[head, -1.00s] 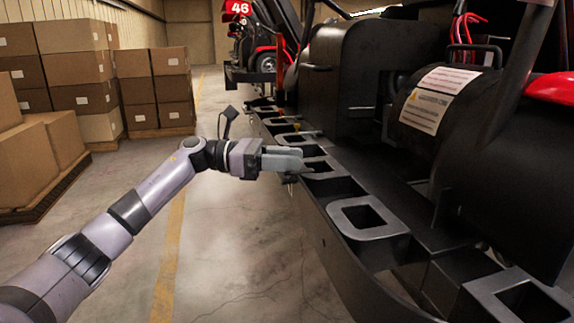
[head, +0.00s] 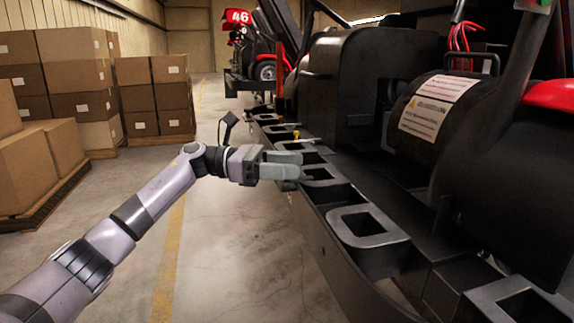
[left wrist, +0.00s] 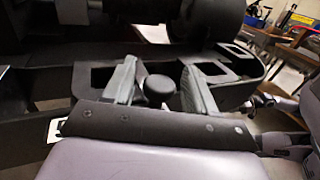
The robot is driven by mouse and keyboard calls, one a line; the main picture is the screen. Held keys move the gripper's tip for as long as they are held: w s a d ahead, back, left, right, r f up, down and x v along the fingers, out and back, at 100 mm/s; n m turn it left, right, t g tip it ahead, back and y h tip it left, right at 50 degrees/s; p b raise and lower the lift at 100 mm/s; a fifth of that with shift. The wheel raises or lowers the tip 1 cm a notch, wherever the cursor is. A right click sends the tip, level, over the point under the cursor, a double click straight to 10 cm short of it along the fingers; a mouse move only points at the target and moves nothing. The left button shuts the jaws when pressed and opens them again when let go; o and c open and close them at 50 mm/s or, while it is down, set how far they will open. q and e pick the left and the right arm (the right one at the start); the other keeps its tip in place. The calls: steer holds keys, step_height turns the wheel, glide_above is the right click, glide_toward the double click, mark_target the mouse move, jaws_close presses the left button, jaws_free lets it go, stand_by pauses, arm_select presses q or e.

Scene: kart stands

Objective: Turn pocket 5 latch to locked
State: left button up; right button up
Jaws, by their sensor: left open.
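My left gripper (head: 298,165) reaches from the left to the near edge of a dark rail with a row of square pockets. In the left wrist view my fingers (left wrist: 160,85) are spread apart. A dark round knob (left wrist: 158,92) shows between them; I cannot tell whether they touch it or whether it is the latch. A square pocket opening (left wrist: 103,76) lies beside the left finger. In the head view pockets with grey frames (head: 368,228) run along the rail. A small yellow piece (head: 296,134) stands on the rail beyond my gripper. No pocket numbers are readable.
A large black machine body (head: 355,80) with a label (head: 437,105) stands behind the rail on the right. A red kart marked 46 (head: 238,16) is at the back. Stacked boxes (head: 70,90) stand at the left. The floor between is clear.

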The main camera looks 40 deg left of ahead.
arm_select(q)
steer(key=v, duration=0.7)
stand_by(0.4)
